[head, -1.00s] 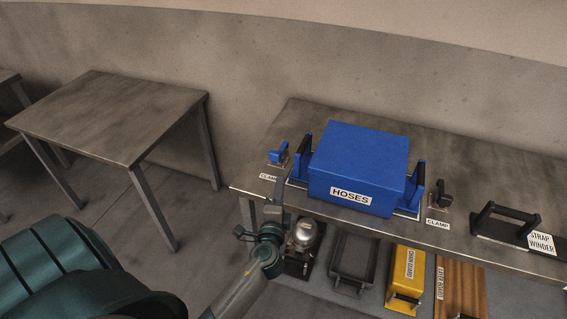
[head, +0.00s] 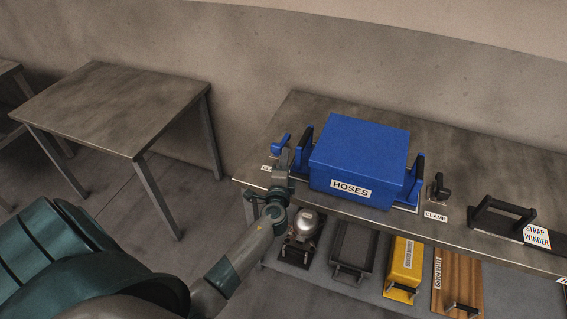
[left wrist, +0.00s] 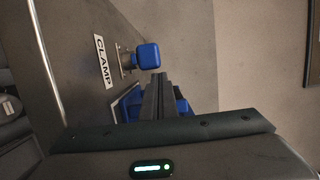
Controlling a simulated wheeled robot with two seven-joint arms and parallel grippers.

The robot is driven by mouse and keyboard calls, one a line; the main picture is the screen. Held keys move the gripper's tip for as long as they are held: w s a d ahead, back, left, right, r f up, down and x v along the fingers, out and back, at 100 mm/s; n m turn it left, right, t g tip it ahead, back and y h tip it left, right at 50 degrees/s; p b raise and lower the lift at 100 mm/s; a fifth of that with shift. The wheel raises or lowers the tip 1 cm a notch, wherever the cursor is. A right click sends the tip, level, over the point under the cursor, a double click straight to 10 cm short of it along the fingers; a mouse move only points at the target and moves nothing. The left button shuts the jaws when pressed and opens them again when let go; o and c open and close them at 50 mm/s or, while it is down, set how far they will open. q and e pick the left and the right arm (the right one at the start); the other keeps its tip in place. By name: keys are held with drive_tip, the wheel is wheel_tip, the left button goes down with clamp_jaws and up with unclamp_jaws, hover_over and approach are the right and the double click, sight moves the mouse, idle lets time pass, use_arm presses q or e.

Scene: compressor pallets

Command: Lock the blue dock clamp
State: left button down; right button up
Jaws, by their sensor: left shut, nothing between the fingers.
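The blue dock clamp (head: 280,144) stands on the bench at the left of the blue HOSES box (head: 360,156). In the left wrist view its blue handle (left wrist: 148,56) shows as a knob on a small metal plate, beside a CLAMP label (left wrist: 104,62). My left gripper (head: 284,158) is just in front of the clamp, shut and empty, and hides part of its base. In the left wrist view the shut fingers (left wrist: 160,92) are close to the handle; I cannot tell whether they touch it. My right gripper is out of view.
A black clamp (head: 438,188) stands right of the box. The strap winder (head: 503,216) is further right. A lower shelf holds a metal kettle-like item (head: 305,228), a dark tray (head: 353,254) and a yellow case (head: 405,262). An empty table (head: 115,105) stands at left.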

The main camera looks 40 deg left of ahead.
use_arm(q)
drive_tip(key=shift+w+a, duration=0.2)
drive_tip(key=shift+w, duration=0.15)
